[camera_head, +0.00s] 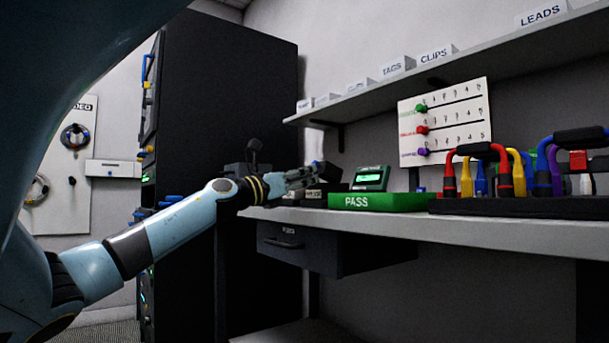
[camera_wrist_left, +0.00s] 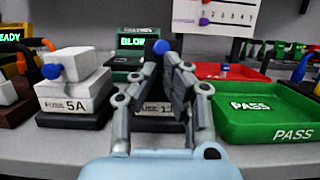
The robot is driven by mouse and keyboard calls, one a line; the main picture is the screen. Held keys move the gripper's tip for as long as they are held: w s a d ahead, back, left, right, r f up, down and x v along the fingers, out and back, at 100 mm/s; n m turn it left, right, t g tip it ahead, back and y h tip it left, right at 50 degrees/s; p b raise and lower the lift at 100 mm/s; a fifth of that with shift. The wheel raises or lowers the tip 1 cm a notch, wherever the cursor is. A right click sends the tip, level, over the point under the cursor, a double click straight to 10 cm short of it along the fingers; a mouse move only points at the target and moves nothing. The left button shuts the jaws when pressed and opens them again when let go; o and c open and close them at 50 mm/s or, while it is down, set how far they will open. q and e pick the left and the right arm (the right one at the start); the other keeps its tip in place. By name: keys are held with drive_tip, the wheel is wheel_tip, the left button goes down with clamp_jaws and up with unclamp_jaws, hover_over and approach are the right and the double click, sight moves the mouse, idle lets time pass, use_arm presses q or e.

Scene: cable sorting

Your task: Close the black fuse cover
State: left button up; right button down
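My left gripper (camera_head: 303,176) reaches the bench from the left in the head view. In the left wrist view its two fingers (camera_wrist_left: 163,66) lean close together at the tips. A blue knob (camera_wrist_left: 160,46) shows right at the fingertips; whether they grip it or only stand beside it is unclear. A dark fuse holder with a white label reading about "FUSE 13" (camera_wrist_left: 152,107) lies beyond and between the fingers, mostly hidden. In the head view a dark part with a blue knob (camera_head: 317,164) shows at the gripper's tip. I cannot tell how far the black cover is open. My right gripper is not in view.
A white 5A fuse block (camera_wrist_left: 75,91) with a blue knob stands left of the fingers. A green PASS tray (camera_wrist_left: 262,122) is close on the right, with a red tray (camera_wrist_left: 209,70) behind it. A tester reading "BLOW" (camera_wrist_left: 133,41) stands behind. Leads rack (camera_head: 530,206) at right.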

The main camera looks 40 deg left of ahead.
use_arm(q)
drive_tip(key=o, duration=0.5)
drive_tip(key=shift+r, duration=0.25)
drive_tip(key=shift+c, duration=0.2)
wheel_tip(320, 180, up, 10)
drive_tip(key=shift+f, duration=0.1)
